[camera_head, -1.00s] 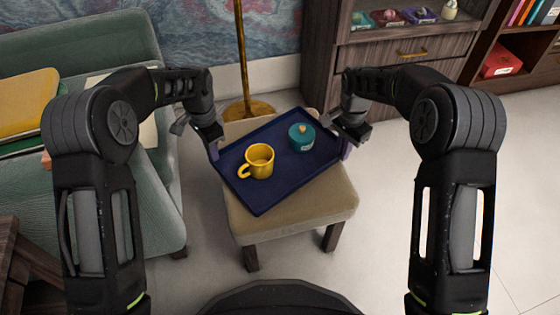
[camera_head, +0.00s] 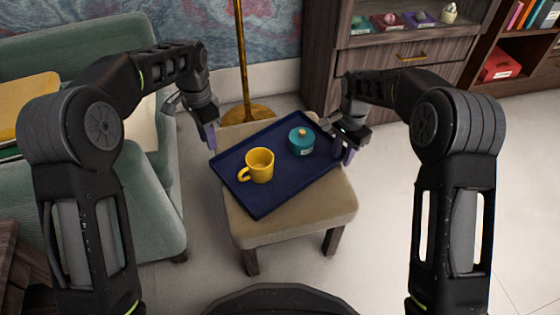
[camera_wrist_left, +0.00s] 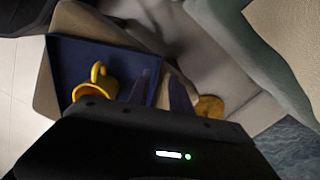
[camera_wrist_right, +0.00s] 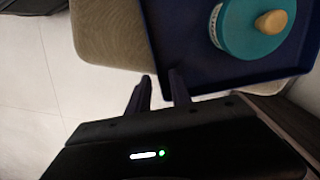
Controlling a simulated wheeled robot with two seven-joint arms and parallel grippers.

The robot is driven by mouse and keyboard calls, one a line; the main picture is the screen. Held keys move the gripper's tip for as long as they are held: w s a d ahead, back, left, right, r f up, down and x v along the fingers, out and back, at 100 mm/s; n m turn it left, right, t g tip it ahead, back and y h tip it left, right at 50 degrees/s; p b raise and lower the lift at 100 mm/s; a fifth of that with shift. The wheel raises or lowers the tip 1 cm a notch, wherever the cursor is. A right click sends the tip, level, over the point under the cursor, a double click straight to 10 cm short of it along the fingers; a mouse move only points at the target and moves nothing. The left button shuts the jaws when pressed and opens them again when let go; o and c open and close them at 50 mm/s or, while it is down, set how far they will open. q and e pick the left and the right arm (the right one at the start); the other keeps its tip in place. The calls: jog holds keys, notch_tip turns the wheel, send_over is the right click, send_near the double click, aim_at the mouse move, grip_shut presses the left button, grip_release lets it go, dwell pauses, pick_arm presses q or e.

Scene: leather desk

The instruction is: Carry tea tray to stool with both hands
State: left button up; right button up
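The dark blue tea tray (camera_head: 262,198) lies on the beige cushioned stool (camera_head: 290,226), turned at an angle to it. A yellow mug (camera_head: 260,164) and a teal lidded pot (camera_head: 301,142) with a light knob stand upright on the tray. My left gripper (camera_head: 211,138) is by the tray's left corner, apart from it; its two fingers (camera_wrist_left: 160,88) show apart and empty in the left wrist view. My right gripper (camera_head: 344,150) is at the tray's right end; its fingers (camera_wrist_right: 159,88) are apart near the tray edge (camera_wrist_right: 152,50). Whether they touch it is unclear.
A green armchair (camera_head: 160,205) stands left of the stool. A brass lamp pole (camera_head: 241,60) and base stand behind it. A wooden cabinet (camera_head: 375,57) is at the back. Pale floor (camera_head: 385,240) is open to the right.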

pick_arm(q)
notch_tip(320, 180, up, 5)
jog(key=shift+f, duration=0.2)
pick_arm(e)
jog(key=shift+r, duration=0.15)
notch_tip(320, 180, up, 12)
dwell(0.6)
jog(key=shift+f, duration=0.2)
